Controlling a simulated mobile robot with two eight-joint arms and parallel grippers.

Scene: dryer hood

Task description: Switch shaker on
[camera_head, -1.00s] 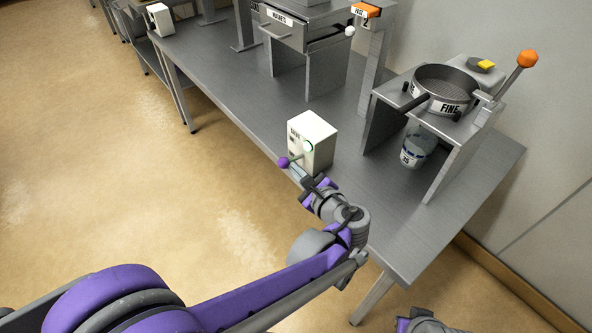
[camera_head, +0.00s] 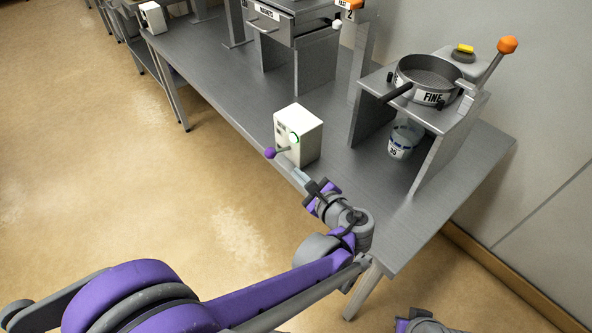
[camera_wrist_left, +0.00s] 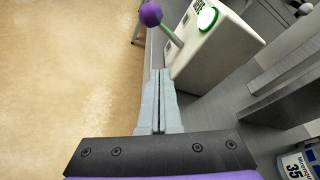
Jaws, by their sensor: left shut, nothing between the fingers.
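A white control box (camera_head: 298,135) stands at the table's front edge. A lever with a purple ball knob (camera_head: 269,153) sticks out from its front, beside a green-ringed round button or light (camera_head: 294,138). My left gripper (camera_head: 299,176) is shut and empty, just below and right of the knob, apparently apart from it. In the left wrist view the closed fingertips (camera_wrist_left: 160,73) point toward the lever, with the knob (camera_wrist_left: 151,14) beyond them and the box (camera_wrist_left: 215,50) to the right. The box's lettering is too small to read. My right gripper's fingers are out of view.
A stand at the right holds a round sieve marked FINE (camera_head: 432,94), with an orange-knobbed lever (camera_head: 507,45) behind. A grey drawer unit (camera_head: 280,22) stands at the back. Open floor lies left of the grey table (camera_head: 225,93).

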